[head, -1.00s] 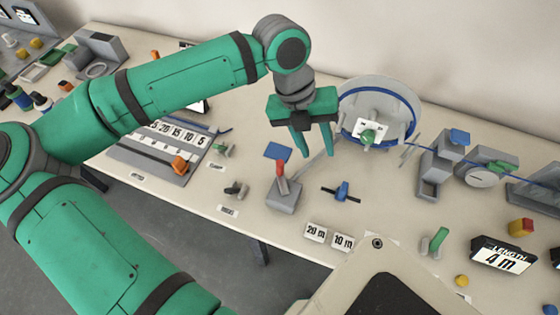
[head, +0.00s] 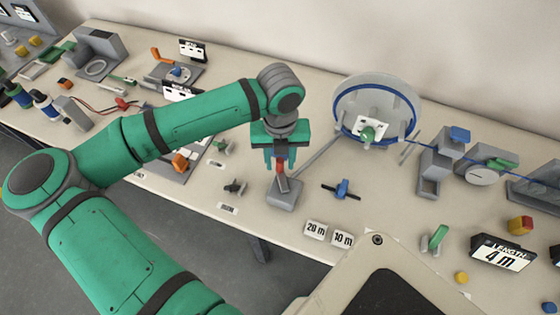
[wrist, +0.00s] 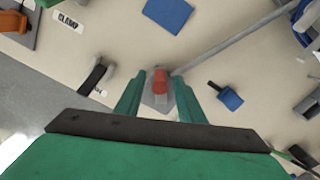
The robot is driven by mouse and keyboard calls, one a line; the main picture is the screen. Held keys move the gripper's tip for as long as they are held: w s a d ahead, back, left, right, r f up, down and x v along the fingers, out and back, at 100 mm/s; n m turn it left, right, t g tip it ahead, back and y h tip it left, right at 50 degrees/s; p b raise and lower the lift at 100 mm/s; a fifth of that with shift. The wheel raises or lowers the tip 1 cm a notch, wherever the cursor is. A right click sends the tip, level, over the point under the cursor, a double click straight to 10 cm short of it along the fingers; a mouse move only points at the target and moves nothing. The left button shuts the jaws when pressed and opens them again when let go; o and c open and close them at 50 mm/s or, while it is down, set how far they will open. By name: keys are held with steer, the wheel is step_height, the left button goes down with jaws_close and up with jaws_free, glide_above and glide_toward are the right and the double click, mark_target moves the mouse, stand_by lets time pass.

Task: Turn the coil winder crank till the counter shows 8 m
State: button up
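The coil winder is a grey reel with a blue band (head: 404,130). A green knob (head: 367,134) sits on the white plate at its middle. The length counter (head: 502,253) shows 4 m. My gripper (head: 280,164) points down over a red-handled lever (head: 281,180) on a grey block (head: 286,199), away from the reel's knob. In the wrist view, the two green fingers stand apart on either side of the red handle (wrist: 160,82). No clear grip on it shows. The lower finger parts are partly hidden in the head view.
A grey bar runs from near the lever block to the reel. A blue-handled piece (head: 342,189) and 20 m and 10 m tags (head: 316,230) lie close to the right. A grey guide block (head: 436,172) stands right of the reel.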

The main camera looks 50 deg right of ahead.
steer(key=shift+f, duration=0.6)
jaws_close()
steer(key=shift+d+m, duration=0.15)
steer(key=shift+m, duration=0.15)
